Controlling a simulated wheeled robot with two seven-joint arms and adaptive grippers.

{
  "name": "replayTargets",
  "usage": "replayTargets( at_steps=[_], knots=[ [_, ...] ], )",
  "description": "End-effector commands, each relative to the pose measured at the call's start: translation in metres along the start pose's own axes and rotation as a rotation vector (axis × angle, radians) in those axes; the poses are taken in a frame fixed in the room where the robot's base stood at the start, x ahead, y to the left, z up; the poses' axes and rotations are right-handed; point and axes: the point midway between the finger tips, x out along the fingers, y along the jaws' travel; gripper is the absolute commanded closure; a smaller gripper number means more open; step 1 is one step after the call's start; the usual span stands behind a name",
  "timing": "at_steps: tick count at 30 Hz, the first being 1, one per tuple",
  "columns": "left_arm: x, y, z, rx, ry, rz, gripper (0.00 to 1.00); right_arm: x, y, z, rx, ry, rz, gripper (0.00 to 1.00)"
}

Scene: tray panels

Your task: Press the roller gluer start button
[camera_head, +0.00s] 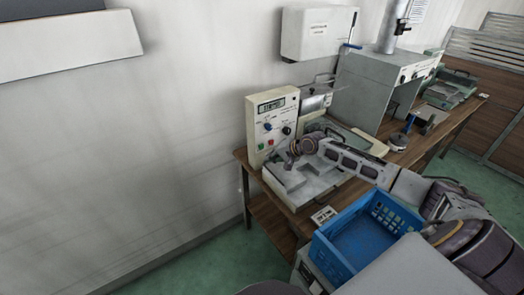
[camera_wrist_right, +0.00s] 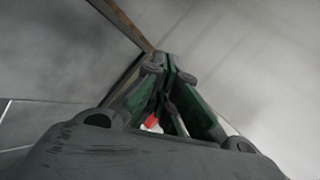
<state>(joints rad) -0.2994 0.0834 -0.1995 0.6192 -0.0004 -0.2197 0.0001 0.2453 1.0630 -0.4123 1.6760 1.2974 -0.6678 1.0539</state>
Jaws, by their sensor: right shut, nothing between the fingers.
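The control panel (camera_head: 265,108) is an upright cream box with a display at the left end of the workbench. Its front carries a blue knob, a dark knob, a green button (camera_head: 261,147) and a red button (camera_head: 270,143); the labels are too small to read. My right gripper (camera_head: 292,161) is in front of the panel's lower right, above the grey machine bed (camera_head: 300,183). In the right wrist view its fingers (camera_wrist_right: 165,62) are shut and empty, with a red spot between the linkages that I cannot identify. Contact with the panel cannot be told. My left gripper is out of view.
A blue crate (camera_head: 345,250) stands in front of the bench, below my right forearm. A small switch box (camera_head: 323,215) sits on the bench's front edge. A white box (camera_head: 317,34) hangs on the wall above. A grey hooded machine (camera_head: 358,88) stands farther right.

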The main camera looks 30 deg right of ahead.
Motion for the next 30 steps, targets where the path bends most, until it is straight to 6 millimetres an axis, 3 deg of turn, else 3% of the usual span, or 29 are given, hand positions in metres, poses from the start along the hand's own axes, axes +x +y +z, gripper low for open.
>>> replayTargets(
  at_steps=[14,30],
  knots=[
    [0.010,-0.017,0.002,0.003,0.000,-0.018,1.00,0.020,-0.015,-0.014,0.001,0.000,-0.002,1.00],
    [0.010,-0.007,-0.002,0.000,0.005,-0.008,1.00,0.023,-0.017,-0.016,0.001,-0.001,-0.001,1.00]
  ],
)
